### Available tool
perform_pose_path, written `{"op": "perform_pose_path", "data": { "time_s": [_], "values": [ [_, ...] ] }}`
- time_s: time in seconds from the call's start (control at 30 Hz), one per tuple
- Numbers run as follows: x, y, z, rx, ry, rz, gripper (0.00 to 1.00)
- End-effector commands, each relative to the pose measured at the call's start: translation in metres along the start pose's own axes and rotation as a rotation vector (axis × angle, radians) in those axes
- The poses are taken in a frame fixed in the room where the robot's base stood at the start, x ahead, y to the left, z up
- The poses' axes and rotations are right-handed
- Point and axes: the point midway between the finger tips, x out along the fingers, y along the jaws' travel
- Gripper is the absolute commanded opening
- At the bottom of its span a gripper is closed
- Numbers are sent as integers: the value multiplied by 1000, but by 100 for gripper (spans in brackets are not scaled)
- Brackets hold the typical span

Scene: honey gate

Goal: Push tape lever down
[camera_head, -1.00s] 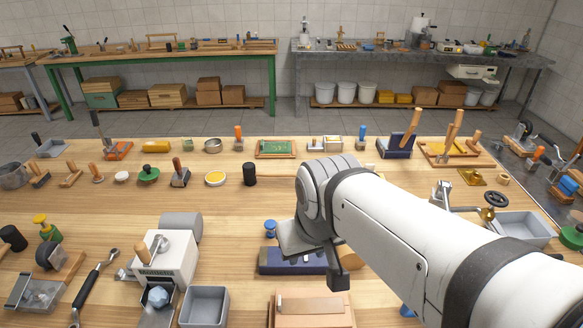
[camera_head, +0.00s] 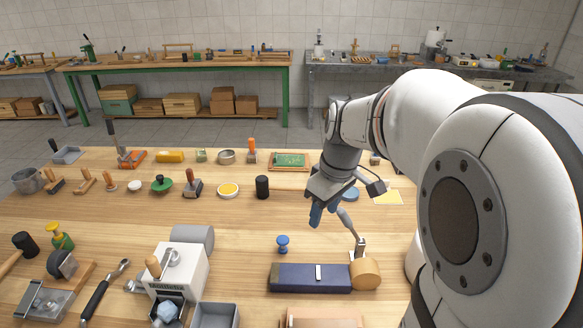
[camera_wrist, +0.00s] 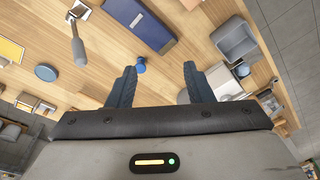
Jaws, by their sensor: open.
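The tape device has a long dark blue base (camera_head: 310,278) with a tan round roll (camera_head: 365,273) at its right end. Its lever (camera_head: 347,222) has a grey handle that rises tilted up to the left from a metal bracket behind the roll. My gripper (camera_head: 316,217) is open and empty, with blue fingers pointing down just left of the handle's upper end; I cannot tell whether they touch. In the wrist view, the lever (camera_wrist: 78,46) lies left of my open gripper (camera_wrist: 159,68), apart from the fingers. The blue base (camera_wrist: 138,24) shows at the top.
A small blue knobbed stamp (camera_head: 283,244) stands behind the base. A blue disc (camera_head: 350,194) lies behind the lever. A white machine (camera_head: 180,272) with a grey tray stands to the left. Several tools line the back of the bench. Bare wood lies left of my gripper.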

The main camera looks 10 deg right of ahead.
Motion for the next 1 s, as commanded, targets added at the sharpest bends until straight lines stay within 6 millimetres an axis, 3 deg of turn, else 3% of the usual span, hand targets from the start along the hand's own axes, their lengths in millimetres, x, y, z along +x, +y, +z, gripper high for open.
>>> {"op": "perform_pose_path", "data": {
  "time_s": [0.03,0.23,0.4,0.5,0.7,1.0],
  "values": [
    [8,21,-8,-63,-11,-35,47],
    [42,96,-31,-369,12,-158,47],
    [80,154,-35,-603,78,-242,47],
    [99,178,-33,-708,120,-272,47],
    [120,201,-30,-823,171,-295,47],
    [155,190,-31,-840,178,-302,47]
  ]
}}
